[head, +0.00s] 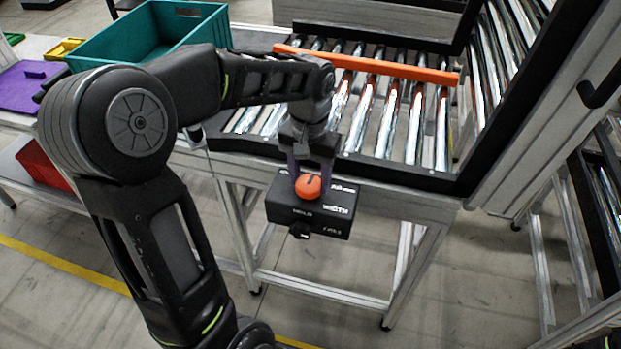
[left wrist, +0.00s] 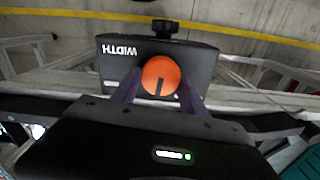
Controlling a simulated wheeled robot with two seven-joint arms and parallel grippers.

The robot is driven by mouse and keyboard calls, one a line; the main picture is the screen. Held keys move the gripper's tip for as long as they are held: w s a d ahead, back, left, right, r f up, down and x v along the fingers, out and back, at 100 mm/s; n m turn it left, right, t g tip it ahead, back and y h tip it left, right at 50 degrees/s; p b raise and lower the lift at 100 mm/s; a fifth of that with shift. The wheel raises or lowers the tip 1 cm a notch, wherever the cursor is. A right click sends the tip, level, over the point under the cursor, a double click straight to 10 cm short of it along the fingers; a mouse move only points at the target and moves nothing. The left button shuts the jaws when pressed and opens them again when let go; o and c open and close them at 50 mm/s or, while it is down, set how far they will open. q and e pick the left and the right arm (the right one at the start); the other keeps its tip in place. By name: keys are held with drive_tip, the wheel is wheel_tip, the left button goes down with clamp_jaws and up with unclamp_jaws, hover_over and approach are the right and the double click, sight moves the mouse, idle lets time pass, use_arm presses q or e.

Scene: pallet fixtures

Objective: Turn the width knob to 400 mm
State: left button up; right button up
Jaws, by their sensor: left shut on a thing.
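The width knob (head: 308,186) is a round orange knob on top of a black control box (head: 325,222) marked WIDTH, fixed at the front of the roller conveyor. It also shows in the left wrist view (left wrist: 161,76), with a dark pointer line on its face. My left gripper (head: 309,176) reaches down from above and is shut on the knob, one finger on each side. The left wrist view shows the two fingers (left wrist: 160,92) against the knob's sides. The scale marks are too small to read. My right gripper is not in view.
A black smaller knob (head: 299,231) sticks out of the box's front. An orange bar (head: 367,64) lies across the conveyor rollers (head: 388,115). A teal bin (head: 150,36), a purple tray (head: 28,86) and a red bin (head: 43,167) stand at the left.

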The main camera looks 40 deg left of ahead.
sight(308, 182)
use_arm(q)
drive_tip(key=n, duration=0.4)
drive_tip(key=shift+a+n+b, duration=0.15)
drive_tip(key=shift+n+b, duration=0.15)
drive_tip(key=n, duration=0.4)
drive_tip(key=shift+s, duration=0.1)
drive_tip(key=shift+n, duration=0.4)
drive_tip(key=o, duration=1.4)
drive_tip(key=shift+c, duration=0.2)
drive_tip(key=shift+r, duration=0.1)
wheel_tip(308, 182, up, 8)
drive_tip(key=shift+f, duration=0.15)
